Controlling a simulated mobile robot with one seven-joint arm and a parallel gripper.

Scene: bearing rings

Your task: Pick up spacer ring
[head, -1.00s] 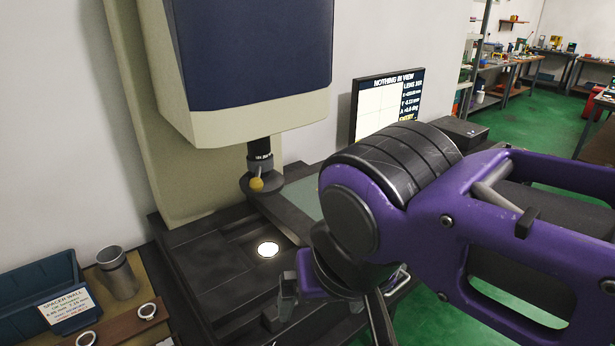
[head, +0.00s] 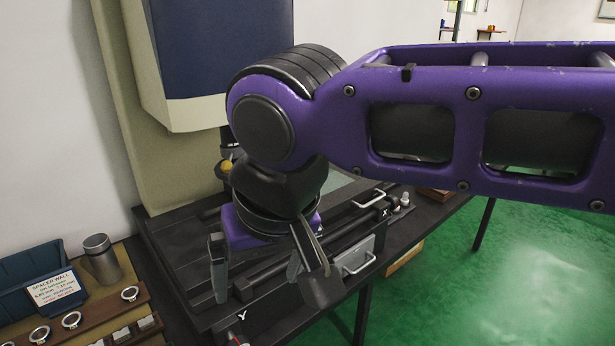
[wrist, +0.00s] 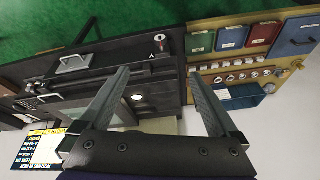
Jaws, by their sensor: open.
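Several metal rings lie in a row on a brown wooden strip at the lower left of the head view, one of them a ring (head: 71,320) near the middle. The wrist view shows small rings (wrist: 230,78) too, on the tan board. I cannot tell which one is the spacer ring. A blue bin (head: 32,272) labelled "SPACER WALL" stands behind them. My gripper (head: 258,285) is open and empty, with its fingers apart over the front of the dark machine, to the right of the rings. In the wrist view its two fingers (wrist: 165,95) are spread with nothing between them.
The measuring machine's dark base (head: 170,240) fills the middle, with handles at its front right. A metal cylinder (head: 102,258) stands upright beside the blue bin. Green, red and blue bins (wrist: 258,37) line the board in the wrist view.

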